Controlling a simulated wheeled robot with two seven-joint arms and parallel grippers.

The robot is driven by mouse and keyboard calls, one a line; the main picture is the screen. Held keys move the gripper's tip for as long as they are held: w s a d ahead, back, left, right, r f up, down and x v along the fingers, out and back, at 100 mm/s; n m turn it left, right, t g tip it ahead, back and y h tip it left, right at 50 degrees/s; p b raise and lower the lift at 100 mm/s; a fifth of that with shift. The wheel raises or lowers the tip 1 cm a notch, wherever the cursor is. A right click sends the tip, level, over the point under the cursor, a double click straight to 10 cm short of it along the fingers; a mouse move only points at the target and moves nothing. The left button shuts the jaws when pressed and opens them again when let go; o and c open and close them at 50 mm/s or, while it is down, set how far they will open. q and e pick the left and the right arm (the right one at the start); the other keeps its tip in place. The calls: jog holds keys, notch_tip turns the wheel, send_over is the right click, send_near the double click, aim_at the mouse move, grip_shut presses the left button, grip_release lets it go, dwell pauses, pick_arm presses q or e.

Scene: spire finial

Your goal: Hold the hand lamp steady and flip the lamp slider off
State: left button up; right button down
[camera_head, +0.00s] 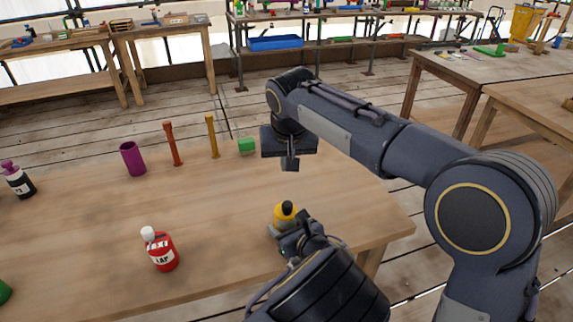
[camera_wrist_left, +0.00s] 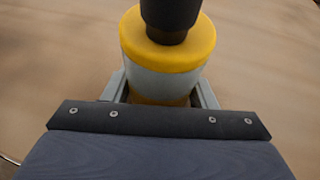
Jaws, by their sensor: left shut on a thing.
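The hand lamp (camera_head: 284,215) stands on the wooden table near its right end. It has a yellow top and a black upper part. In the left wrist view the lamp (camera_wrist_left: 170,55) shows a yellow rim, a grey body and a dark knob-like top. My left gripper (camera_wrist_left: 160,92) has a finger on each side of the body and is shut on it; it also shows in the head view (camera_head: 292,232). My right gripper (camera_head: 290,164) points down, empty, above and behind the lamp, its fingers together. I cannot make out the slider.
A red bottle (camera_head: 162,252) stands left of the lamp. Farther back are a purple cup (camera_head: 132,158), an orange-red post (camera_head: 172,145), a yellow post (camera_head: 212,136) and a green block (camera_head: 247,146). A dark bottle (camera_head: 19,180) is at far left. The table's middle is clear.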

pick_arm(q)
jog(key=o, duration=1.1)
